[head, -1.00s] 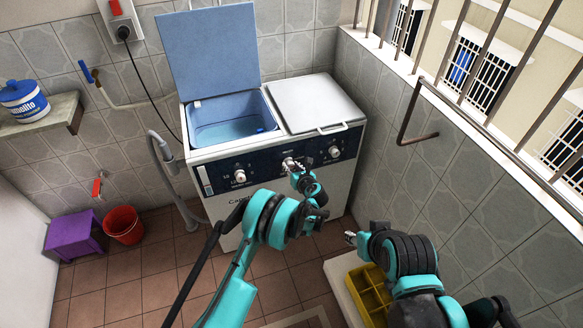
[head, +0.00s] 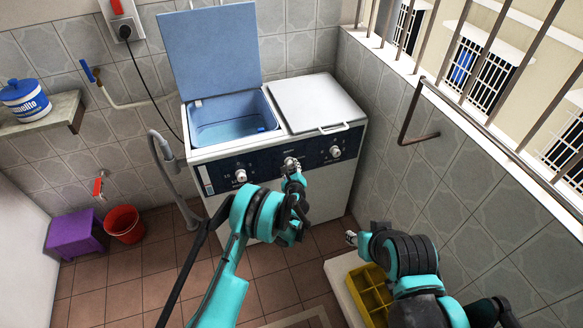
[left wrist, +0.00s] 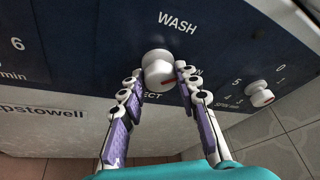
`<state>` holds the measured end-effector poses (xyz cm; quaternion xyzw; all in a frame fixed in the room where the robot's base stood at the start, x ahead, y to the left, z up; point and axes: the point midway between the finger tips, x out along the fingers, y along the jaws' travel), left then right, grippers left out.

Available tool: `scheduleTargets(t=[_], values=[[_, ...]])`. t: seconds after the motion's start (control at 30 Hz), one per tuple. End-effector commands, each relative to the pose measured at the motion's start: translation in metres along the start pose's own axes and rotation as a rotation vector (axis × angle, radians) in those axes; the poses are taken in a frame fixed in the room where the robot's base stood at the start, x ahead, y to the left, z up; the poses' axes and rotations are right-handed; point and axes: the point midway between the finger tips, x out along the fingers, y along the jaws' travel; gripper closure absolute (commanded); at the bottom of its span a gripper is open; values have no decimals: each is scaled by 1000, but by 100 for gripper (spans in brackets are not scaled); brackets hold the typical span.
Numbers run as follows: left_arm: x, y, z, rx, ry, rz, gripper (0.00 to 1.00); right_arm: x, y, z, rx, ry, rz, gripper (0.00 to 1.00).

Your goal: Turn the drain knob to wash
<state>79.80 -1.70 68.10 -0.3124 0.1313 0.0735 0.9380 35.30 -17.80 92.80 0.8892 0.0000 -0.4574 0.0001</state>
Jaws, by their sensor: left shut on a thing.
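The drain knob (head: 291,162) is the white middle knob on the dark panel of the washing machine (head: 328,196). In the left wrist view the knob (left wrist: 158,66) sits below the word WASH, and its red mark points to the lower right. Partly covered lettering shows below and right of it. My left gripper (left wrist: 159,73) has one finger on each side of the knob and is shut on it; it also shows in the head view (head: 291,168). My right gripper (head: 351,238) is well away at the lower right; its jaw opening is too small to tell.
Other white knobs sit left (head: 240,175) and right (head: 335,151) of the drain knob. The blue tub lid (head: 208,45) stands open. A yellow crate (head: 370,292) is near my right arm. A red bucket (head: 123,223) and purple stool (head: 74,232) stand left.

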Motion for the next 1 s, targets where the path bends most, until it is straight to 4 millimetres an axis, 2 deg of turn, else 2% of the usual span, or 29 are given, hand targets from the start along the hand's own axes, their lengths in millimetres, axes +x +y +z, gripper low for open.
scheduleTargets(t=[0.6, 1.0], values=[[1, 5, -2, -518, -20, -213, 97, 0, 0, 0, 0, 0, 0, 60], [1, 5, -3, -719, -28, -295, 97, 0, 0, 0, 0, 0, 0, 60]])
